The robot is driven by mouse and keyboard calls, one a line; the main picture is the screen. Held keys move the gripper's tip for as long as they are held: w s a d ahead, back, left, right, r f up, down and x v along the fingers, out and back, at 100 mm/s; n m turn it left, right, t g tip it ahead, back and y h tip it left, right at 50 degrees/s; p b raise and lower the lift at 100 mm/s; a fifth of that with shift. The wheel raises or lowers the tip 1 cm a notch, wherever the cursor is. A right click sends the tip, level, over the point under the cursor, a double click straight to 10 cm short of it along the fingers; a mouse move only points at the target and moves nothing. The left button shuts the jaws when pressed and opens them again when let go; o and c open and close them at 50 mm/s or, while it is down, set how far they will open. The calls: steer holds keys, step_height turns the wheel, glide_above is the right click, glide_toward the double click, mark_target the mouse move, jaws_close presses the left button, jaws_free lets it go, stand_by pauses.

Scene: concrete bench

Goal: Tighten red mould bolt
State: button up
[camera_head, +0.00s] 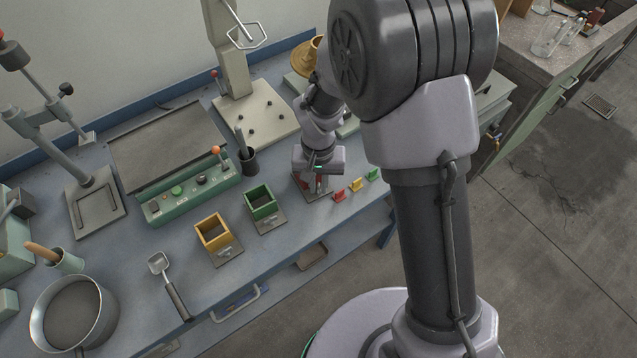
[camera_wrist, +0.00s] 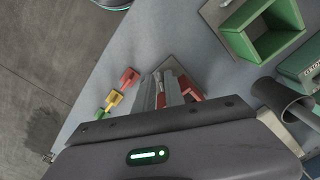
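The red mould (camera_head: 305,184) stands on a grey base plate near the front edge of the blue bench, mostly hidden under my gripper (camera_head: 318,181). In the wrist view, red parts of the mould (camera_wrist: 188,88) show beside and between the grey fingers of my gripper (camera_wrist: 166,82). The fingers point down at the mould. I cannot make out the bolt itself, nor whether the fingers touch or grip anything. A small red piece (camera_head: 338,195) lies just right of the mould; it also shows in the wrist view (camera_wrist: 128,77).
Small yellow (camera_head: 356,184) and green (camera_head: 373,174) pieces lie beyond the red piece. A green mould (camera_head: 261,203) and a yellow mould (camera_head: 213,233) stand to the left. A dark cup (camera_head: 248,161) with a tool stands behind. The bench's front edge is close.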

step_height(320, 180, up, 17)
steer(key=p, duration=0.6)
steer(key=shift+r, duration=0.15)
